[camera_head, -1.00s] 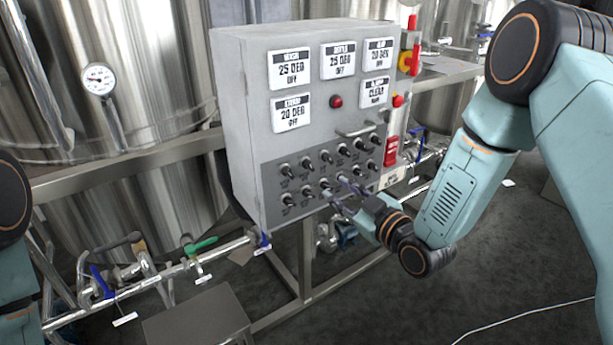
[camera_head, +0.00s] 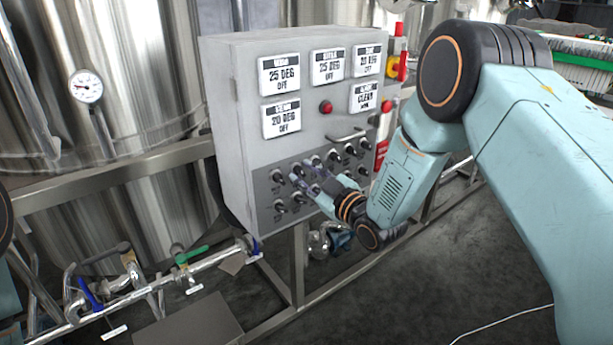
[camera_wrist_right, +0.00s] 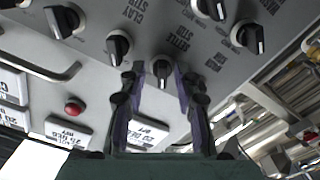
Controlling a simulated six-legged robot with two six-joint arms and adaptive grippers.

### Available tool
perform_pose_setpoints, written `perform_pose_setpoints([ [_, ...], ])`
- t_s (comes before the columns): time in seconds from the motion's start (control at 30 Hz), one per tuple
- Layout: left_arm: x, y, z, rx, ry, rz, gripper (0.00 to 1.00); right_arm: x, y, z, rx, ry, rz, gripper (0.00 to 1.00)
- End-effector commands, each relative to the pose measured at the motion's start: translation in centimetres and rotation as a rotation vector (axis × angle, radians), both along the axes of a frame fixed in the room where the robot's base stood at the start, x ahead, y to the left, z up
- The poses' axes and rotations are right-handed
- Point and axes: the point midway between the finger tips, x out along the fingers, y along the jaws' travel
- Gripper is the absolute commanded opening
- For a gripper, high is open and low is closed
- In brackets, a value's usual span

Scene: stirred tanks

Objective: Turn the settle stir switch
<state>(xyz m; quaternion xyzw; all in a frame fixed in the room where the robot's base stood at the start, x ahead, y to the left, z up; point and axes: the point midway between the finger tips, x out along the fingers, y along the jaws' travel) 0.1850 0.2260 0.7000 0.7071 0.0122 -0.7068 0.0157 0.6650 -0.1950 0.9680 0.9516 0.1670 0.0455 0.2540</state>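The settle stir switch (camera_wrist_right: 162,72) is a black knob on the grey control panel (camera_head: 222,120). In the right wrist view its label looks like "SETTLE STIR" and appears upside down. My right gripper (camera_wrist_right: 158,76) is open, with one purple finger on each side of this knob. A narrow gap seems to show on both sides, but I cannot tell whether a finger touches it. In the head view my right gripper (camera_head: 309,180) is at the upper switch row, and its fingers partly hide the switches there. My left gripper is not in view.
Neighbouring black knobs (camera_wrist_right: 118,46) sit close around the fingers. The panel carries several white displays (camera_head: 280,76), a red lamp (camera_head: 326,107) and a metal handle (camera_head: 346,135). Pipes with a green valve handle (camera_head: 191,254) run at lower left. Steel tanks (camera_head: 120,60) stand behind.

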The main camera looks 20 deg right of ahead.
Motion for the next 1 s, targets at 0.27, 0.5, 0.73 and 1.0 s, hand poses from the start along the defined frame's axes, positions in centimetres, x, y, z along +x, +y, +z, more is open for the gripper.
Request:
perform_pose_setpoints([
  [0.27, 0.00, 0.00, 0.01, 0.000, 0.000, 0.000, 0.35, -0.10, 0.12, 0.00, 0.000, 0.000, 0.001, 0.28],
  [0.5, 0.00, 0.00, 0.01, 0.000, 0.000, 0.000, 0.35, -0.11, 0.11, -0.04, 0.000, 0.001, 0.000, 0.07],
  [0.73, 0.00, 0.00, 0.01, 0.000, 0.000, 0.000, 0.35, -0.13, 0.03, -0.11, 0.001, 0.004, -0.002, 0.00],
  [1.0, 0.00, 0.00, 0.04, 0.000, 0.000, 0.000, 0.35, -0.16, 0.05, -0.17, 0.030, 0.016, -0.002, 0.00],
])
